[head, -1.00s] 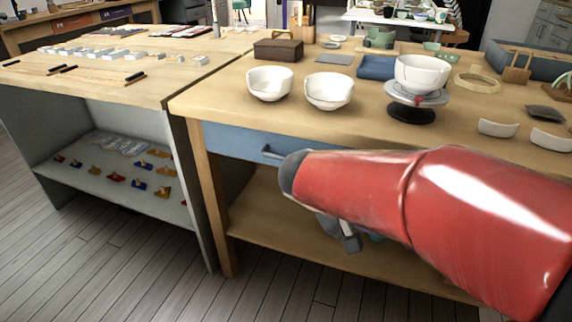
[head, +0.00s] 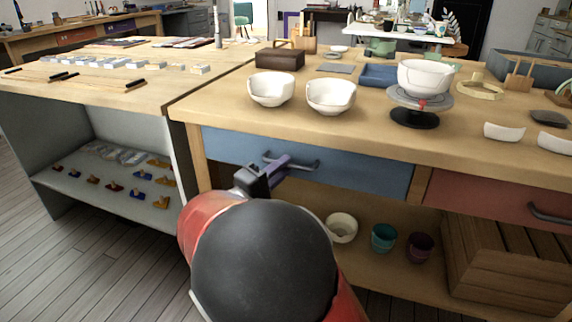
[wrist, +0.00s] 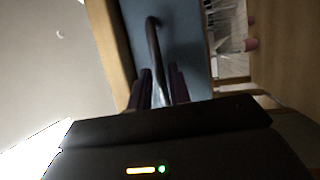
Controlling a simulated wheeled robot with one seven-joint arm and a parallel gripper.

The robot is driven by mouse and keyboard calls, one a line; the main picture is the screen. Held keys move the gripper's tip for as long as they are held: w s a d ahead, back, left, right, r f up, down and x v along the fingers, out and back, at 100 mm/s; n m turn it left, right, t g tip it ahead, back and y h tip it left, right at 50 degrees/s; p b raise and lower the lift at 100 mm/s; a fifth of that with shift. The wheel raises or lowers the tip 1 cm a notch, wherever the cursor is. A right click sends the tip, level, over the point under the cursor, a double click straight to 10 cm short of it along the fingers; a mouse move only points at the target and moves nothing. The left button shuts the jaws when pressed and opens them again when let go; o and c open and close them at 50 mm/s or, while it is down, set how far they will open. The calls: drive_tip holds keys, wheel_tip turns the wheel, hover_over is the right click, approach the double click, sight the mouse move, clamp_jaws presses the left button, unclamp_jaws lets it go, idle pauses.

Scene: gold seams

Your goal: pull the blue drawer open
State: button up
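The blue drawer (head: 345,172) is under the front edge of the wooden table in the head view and looks closed. Its dark bar handle (head: 305,165) runs across the front. My gripper (head: 279,164) is at the left part of this handle, with purple fingers. In the wrist view the fingers of my gripper (wrist: 160,76) stand apart, with the handle (wrist: 153,38) running between them and gaps visible. The blue drawer front (wrist: 185,42) is behind it. My red arm hides part of the space below the drawer.
A red drawer (head: 490,199) is right of the blue one. Bowls (head: 330,97) and a turntable (head: 414,117) stand on the tabletop. Below are several cups (head: 384,238) and a wooden crate (head: 505,260). A grey shelf unit (head: 110,190) is at left.

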drive_tip(key=shift+x, duration=0.95)
clamp_jaws()
drive_tip(key=shift+s, duration=0.15)
